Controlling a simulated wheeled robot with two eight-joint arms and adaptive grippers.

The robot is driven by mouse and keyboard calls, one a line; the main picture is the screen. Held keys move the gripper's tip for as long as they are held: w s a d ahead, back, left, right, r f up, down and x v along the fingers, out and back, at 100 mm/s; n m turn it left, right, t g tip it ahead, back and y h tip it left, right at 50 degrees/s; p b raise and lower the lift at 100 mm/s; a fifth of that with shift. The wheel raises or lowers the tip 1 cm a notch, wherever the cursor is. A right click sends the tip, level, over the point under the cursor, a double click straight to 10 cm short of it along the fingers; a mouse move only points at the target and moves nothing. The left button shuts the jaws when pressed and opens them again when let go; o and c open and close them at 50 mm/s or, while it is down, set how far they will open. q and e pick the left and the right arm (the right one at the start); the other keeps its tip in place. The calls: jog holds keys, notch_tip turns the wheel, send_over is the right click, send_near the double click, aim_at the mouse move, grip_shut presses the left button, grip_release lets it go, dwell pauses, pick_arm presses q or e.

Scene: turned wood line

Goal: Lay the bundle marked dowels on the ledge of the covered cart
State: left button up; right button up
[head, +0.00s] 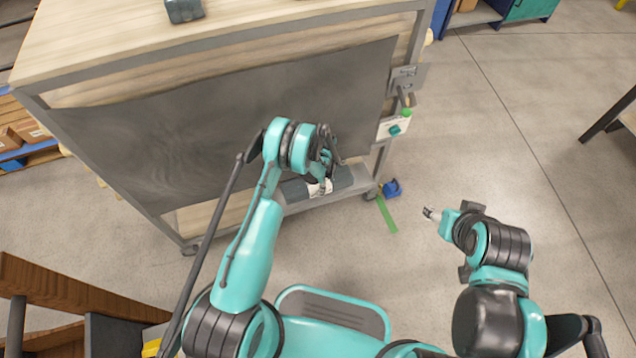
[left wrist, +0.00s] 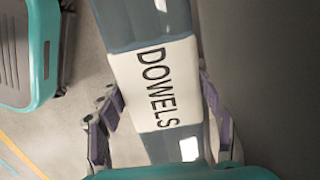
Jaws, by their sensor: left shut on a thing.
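The dowels bundle is a grey-blue wrapped roll (head: 343,178) with a white band; in the left wrist view the band (left wrist: 155,82) reads DOWELS. My left gripper (head: 325,182) is shut on it around the band, with a finger on either side in the left wrist view. The covered cart has a dark grey cover (head: 230,125) hanging on its near side. The bundle lies lengthwise along the cart's low grey ledge (head: 300,206), at or just above it; I cannot tell whether it touches. My right gripper (head: 430,213) is away from the cart, its fingers too small to judge.
A grey-blue object (head: 184,10) sits on the cart's wooden top (head: 110,35). A latch (head: 405,82) and a tag (head: 392,127) are at the cart's right end. A blue piece (head: 393,189) and green floor strip (head: 387,214) lie beside the wheel.

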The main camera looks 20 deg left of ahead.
pick_arm(q)
jog(key=o, duration=1.5)
jog(key=shift+f, duration=0.2)
jog(key=shift+o, duration=0.2)
notch_tip(320, 180, up, 12)
jog(key=d+p, duration=0.1)
jog(key=p, duration=0.3)
jog(key=shift+w+r, duration=0.15)
jog(key=shift+w, duration=0.1)
jog(key=shift+d, duration=0.1)
